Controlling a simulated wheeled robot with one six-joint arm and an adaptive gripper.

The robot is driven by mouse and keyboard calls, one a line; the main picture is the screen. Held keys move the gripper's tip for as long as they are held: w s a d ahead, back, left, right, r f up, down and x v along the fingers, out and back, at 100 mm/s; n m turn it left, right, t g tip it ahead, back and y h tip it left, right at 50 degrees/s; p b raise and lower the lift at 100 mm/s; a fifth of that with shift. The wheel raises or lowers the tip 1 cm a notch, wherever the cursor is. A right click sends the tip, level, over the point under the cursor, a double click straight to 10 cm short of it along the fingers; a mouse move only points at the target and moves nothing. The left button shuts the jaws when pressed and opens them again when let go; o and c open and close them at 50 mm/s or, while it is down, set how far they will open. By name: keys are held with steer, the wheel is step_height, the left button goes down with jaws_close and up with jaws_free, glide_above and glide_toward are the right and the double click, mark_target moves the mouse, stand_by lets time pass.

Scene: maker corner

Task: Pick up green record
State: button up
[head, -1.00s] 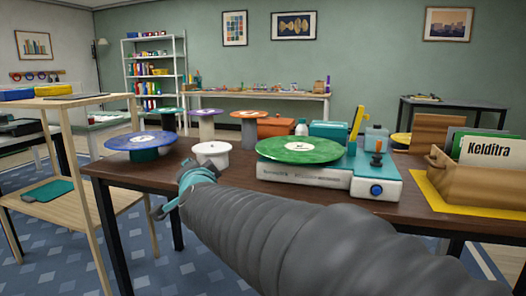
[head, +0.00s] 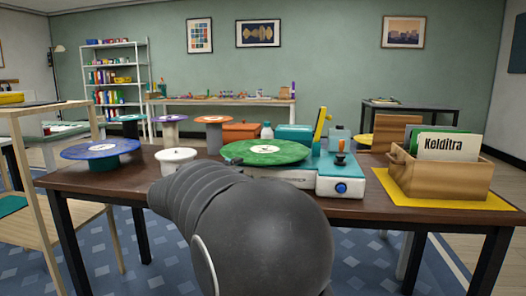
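The green record (head: 266,151) has a white label and lies flat on top of the white and teal record player (head: 345,172) on the dark wooden table. My arm reaches up from the bottom of the head view and hides most of my gripper. Only a small dark piece of my gripper (head: 232,161) shows at the record's near left edge. I cannot tell whether it touches the record or how far its fingers are apart.
A blue record (head: 92,150) on a stand and a white round pot (head: 176,155) stand to the left. A wooden record crate (head: 440,176) sits on a yellow mat at the right. A yellow lever (head: 320,124) rises behind the player.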

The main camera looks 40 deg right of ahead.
mark_target(255, 158)
steer(key=x, duration=0.4)
steer(key=shift+s+x, duration=0.2)
steer(key=shift+x, duration=2.4)
steer(key=shift+f, duration=0.1)
steer(key=shift+c, duration=0.3)
jaws_close()
